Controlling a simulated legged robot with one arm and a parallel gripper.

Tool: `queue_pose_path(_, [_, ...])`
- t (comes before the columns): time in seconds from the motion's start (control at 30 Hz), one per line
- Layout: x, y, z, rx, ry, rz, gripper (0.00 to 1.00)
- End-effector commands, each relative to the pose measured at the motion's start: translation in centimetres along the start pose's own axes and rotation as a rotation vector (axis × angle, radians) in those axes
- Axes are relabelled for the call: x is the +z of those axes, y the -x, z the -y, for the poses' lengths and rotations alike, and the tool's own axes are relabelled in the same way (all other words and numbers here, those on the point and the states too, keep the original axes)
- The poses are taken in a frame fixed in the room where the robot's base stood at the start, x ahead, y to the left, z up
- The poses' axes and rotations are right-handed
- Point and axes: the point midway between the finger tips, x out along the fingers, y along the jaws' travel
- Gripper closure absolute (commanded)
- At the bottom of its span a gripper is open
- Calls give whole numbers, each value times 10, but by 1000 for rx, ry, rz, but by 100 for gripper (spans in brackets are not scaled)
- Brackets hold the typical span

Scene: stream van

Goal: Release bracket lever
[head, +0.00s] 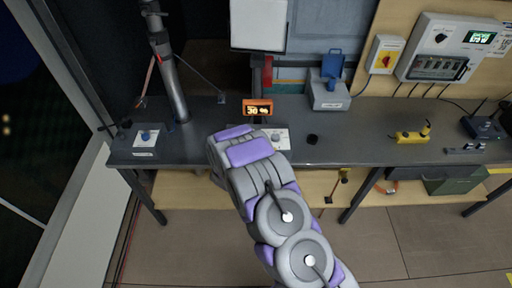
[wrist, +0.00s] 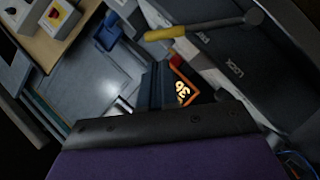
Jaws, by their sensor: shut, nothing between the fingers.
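In the wrist view a lever (wrist: 165,33) with a yellow grip on a thin metal rod runs to a round dark pivot (wrist: 254,17). It lies across a dark grey panel (wrist: 225,58) lettered "LOCK". My gripper (wrist: 155,85) is at the middle of the wrist view, shut and empty, below the yellow grip in the picture and apart from it. In the head view my arm hides the gripper. A small yellow-tipped rod (head: 344,174) shows under the workbench's front edge there; I cannot tell whether it is the same lever.
An orange-framed display (head: 257,107) stands on the grey workbench (head: 365,130), beyond my arm. It also shows in the wrist view (wrist: 182,92). A yellow device (head: 412,135) is at right. Floor in front is clear.

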Motion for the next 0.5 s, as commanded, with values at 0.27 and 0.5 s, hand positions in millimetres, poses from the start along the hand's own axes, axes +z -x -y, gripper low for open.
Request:
queue_pose_path(0.27, [14,-10,-8,-59,-91,-2,100])
queue_pose_path(0.5, [21,-15,-9,-59,-89,-2,100])
